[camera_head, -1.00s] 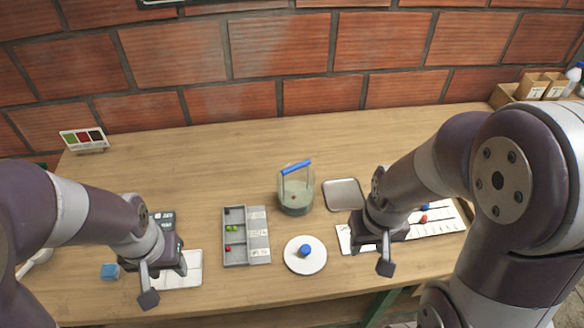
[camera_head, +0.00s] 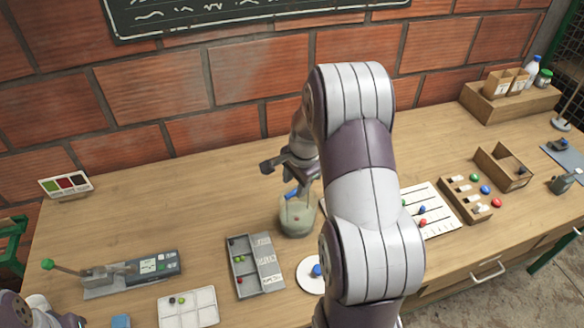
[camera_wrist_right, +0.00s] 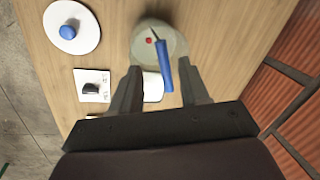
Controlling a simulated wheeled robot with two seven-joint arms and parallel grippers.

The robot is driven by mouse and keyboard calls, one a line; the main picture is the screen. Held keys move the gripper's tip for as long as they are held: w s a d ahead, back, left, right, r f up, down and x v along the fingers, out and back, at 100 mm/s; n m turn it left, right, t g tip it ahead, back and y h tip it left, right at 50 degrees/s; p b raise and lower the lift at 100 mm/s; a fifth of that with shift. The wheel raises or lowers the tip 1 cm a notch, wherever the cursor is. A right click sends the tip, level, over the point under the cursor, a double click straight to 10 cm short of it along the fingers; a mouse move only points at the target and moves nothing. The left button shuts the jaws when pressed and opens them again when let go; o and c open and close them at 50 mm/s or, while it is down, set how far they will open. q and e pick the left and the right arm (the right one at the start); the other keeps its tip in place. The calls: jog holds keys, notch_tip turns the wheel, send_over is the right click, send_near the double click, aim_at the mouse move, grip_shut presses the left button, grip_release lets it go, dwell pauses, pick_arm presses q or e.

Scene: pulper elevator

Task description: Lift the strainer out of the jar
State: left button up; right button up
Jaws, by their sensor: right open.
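The jar (camera_head: 297,222) is a clear vessel with murky greenish liquid, standing on the table. The strainer's blue handle (camera_head: 291,194) sticks up above it; its lower part is in the jar and hard to make out. My right gripper (camera_head: 284,178) is open just above the handle. In the right wrist view, the blue handle (camera_wrist_right: 163,74) reaches toward the gap between my open fingers (camera_wrist_right: 160,88), with a finger on each side and space around it. The jar (camera_wrist_right: 172,38) shows beyond, with a small red thing inside. My left gripper is out of view.
A white disc (camera_head: 308,282) with a blue knob is close in front of the jar. A grey compartment tray (camera_head: 243,277) is at its left. My right arm hides the table right of the jar. The table behind and left of the jar is clear.

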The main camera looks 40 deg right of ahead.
aim_at(291, 194)
jog(key=f, duration=0.2)
jog(key=w+f, duration=0.1)
jog(key=f, duration=0.3)
jog(key=shift+w+a, duration=0.2)
jog(key=shift+w, duration=0.05)
jog(key=shift+d+f, duration=0.1)
jog(key=shift+f, duration=0.15)
jog(key=shift+w, duration=0.1)
